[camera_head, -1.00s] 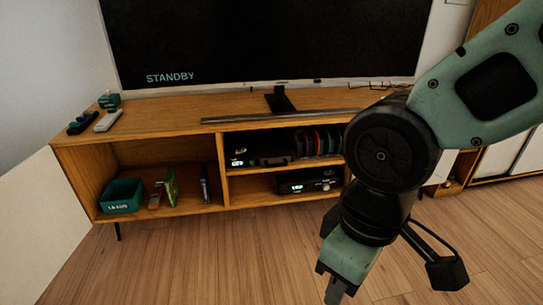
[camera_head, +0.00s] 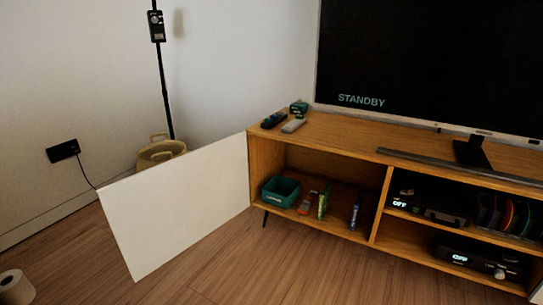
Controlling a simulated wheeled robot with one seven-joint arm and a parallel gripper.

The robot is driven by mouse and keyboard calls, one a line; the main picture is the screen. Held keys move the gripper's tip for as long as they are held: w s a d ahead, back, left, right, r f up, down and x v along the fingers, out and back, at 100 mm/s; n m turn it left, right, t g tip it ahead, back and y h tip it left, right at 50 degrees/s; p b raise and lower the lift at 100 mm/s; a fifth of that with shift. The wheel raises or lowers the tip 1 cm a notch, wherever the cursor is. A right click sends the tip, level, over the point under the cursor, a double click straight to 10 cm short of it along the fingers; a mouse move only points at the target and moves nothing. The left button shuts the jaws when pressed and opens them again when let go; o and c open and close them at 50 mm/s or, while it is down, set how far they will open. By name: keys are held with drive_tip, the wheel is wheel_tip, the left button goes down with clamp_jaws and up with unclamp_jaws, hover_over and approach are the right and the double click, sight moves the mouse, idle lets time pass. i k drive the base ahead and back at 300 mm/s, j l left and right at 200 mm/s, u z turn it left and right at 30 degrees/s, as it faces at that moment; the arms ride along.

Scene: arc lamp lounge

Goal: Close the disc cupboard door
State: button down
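The white cupboard door (camera_head: 178,218) stands wide open, swung out to the left from the left end of the wooden TV cabinet (camera_head: 342,148). Its hinge side meets the cabinet's left front edge. The open left compartment holds a teal bin (camera_head: 281,191), several upright cases such as a green one (camera_head: 324,201) and a dark blue one (camera_head: 355,213), and a small red and grey item (camera_head: 307,203). My gripper and arm are outside the view now.
A black pole (camera_head: 163,80) rises behind the door beside a woven basket (camera_head: 161,152). A wall socket plug (camera_head: 62,151) with a cable is at left. A white roll (camera_head: 15,286) lies at lower left. The floor before the door looks clear.

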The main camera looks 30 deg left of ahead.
sight(154, 215)
drive_tip(key=u, duration=1.15)
drive_tip(key=i+j+u, duration=0.1)
drive_tip(key=i+u, duration=0.65)
drive_tip(key=i+l+u, duration=0.1)
drive_tip(key=i+u, duration=0.25)
drive_tip(key=i+l, duration=0.15)
drive_tip(key=i, duration=0.2)
